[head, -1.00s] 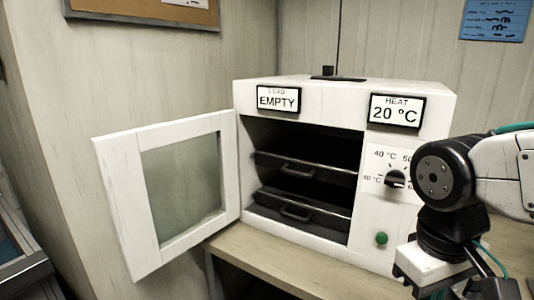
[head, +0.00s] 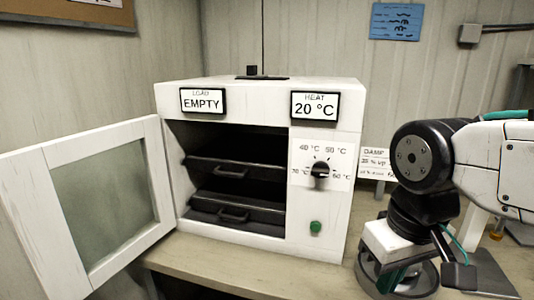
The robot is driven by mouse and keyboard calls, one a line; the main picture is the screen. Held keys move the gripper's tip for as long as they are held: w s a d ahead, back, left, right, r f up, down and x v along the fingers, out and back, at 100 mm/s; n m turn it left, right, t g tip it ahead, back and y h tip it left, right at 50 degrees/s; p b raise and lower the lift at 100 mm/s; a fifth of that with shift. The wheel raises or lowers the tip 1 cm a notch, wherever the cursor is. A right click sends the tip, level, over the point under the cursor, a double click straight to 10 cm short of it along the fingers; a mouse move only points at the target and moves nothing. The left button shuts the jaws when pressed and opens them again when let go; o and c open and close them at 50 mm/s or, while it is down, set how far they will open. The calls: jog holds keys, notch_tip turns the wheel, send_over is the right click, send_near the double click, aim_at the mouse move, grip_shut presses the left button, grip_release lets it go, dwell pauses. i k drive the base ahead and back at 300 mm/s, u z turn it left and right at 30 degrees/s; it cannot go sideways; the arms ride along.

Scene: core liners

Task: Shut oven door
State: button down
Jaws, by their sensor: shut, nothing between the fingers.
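The white oven (head: 325,215) stands on the bench with its door (head: 35,215) swung wide open to the left. The door has a white frame and a greenish glass pane (head: 105,200). Inside the dark cavity are two black trays with handles, an upper tray (head: 235,169) and a lower tray (head: 235,212). My gripper (head: 470,275) is at the lower right, dark and partly cut off by the picture's edge. It is shut, empty, and well to the right of the door.
The oven carries a load sign reading EMPTY (head: 202,100), a heat sign reading 20 °C (head: 314,106), a black dial (head: 320,169) and a green button (head: 315,227). A DAMP card (head: 374,163) stands right of the oven.

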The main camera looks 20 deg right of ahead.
aim_at(31, 205)
jog(key=u, duration=1.85)
jog(key=i, duration=0.4)
